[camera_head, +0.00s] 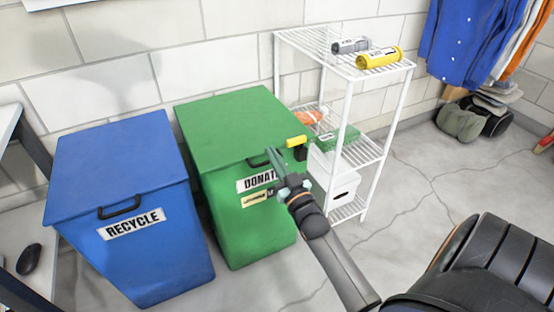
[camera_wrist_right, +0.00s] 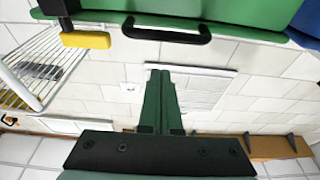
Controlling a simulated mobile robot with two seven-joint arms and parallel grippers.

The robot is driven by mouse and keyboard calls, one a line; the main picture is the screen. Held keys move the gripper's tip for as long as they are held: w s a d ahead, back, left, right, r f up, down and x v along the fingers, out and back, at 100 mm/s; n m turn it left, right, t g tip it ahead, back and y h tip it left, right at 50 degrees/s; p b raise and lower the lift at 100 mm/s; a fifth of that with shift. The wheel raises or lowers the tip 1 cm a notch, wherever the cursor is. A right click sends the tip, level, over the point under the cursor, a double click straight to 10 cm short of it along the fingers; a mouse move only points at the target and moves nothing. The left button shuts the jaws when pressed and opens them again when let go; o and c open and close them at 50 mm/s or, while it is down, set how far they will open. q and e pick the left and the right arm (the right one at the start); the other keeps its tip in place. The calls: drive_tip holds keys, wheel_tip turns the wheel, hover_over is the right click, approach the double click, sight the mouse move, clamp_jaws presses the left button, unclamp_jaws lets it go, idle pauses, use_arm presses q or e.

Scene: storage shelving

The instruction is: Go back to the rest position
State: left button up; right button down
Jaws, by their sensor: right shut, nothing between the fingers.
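My right gripper (camera_head: 273,160) is in front of the green DONATE bin (camera_head: 232,125), near its front top edge. Its two fingers (camera_wrist_right: 160,75) lie together in the right wrist view, with nothing between them. The bin's lid is down, and its black handle shows in the right wrist view (camera_wrist_right: 165,35), apart from the fingers. My right arm comes in from the lower right and hides part of the bin's label. My left gripper is not in either view.
A blue RECYCLE bin (camera_head: 125,200) stands to the left. A yellow and black object (camera_head: 297,142) shows near the gripper. Clear floor (camera_head: 420,190) lies right.

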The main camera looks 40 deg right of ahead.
drive_tip(key=s+a+f, duration=0.1)
drive_tip(key=s+f, duration=0.5)
drive_tip(key=f, duration=0.1)
drive_tip(key=shift+s+a, duration=0.1)
drive_tip(key=shift+a, duration=0.05)
